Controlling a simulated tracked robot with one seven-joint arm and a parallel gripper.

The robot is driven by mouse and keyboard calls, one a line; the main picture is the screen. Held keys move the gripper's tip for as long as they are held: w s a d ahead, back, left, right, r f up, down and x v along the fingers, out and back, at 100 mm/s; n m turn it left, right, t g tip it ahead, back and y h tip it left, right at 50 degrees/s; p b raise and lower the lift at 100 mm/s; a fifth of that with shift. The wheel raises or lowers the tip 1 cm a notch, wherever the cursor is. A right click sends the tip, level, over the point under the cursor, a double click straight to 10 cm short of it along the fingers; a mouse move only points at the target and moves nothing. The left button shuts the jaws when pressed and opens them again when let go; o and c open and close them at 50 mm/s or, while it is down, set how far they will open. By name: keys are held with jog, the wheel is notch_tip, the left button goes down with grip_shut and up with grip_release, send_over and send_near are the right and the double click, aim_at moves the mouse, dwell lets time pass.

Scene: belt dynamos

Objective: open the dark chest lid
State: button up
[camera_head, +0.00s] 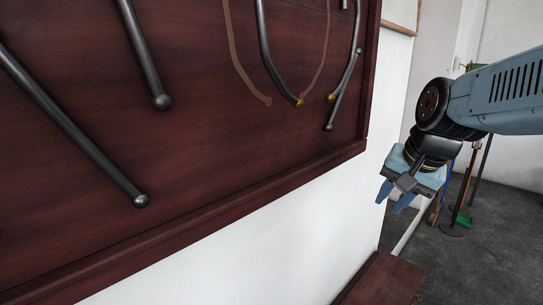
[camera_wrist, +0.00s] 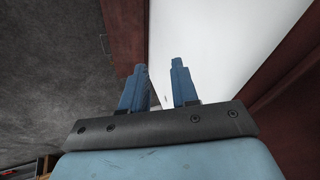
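My gripper (camera_head: 393,200) hangs at the right in the head view, its two blue fingers pointing down and apart. In the wrist view my gripper (camera_wrist: 158,68) also shows its fingers spread with nothing between them. I cannot make out a dark chest or lid for certain. A flat reddish-brown wooden top (camera_head: 378,281) shows at the bottom of the head view, below and apart from my gripper; whether it is the chest cannot be told. A similar reddish-brown surface (camera_wrist: 124,36) lies beyond the left finger in the wrist view.
A large dark-red wooden wall panel (camera_head: 215,150) with metal rods fills the left of the head view. White wall (camera_head: 270,245) lies beneath it. Thin poles (camera_head: 466,185) stand on grey floor (camera_head: 490,255) at the right. Open floor also shows in the wrist view (camera_wrist: 45,75).

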jog(key=s+n, duration=0.2)
jog(key=s+n+h, duration=0.1)
jog(key=s+n, duration=0.1)
jog(key=s+r+n+t, duration=0.1)
jog(key=n, duration=0.1)
jog(key=shift+s+a, duration=0.2)
jog(key=shift+s, duration=0.2)
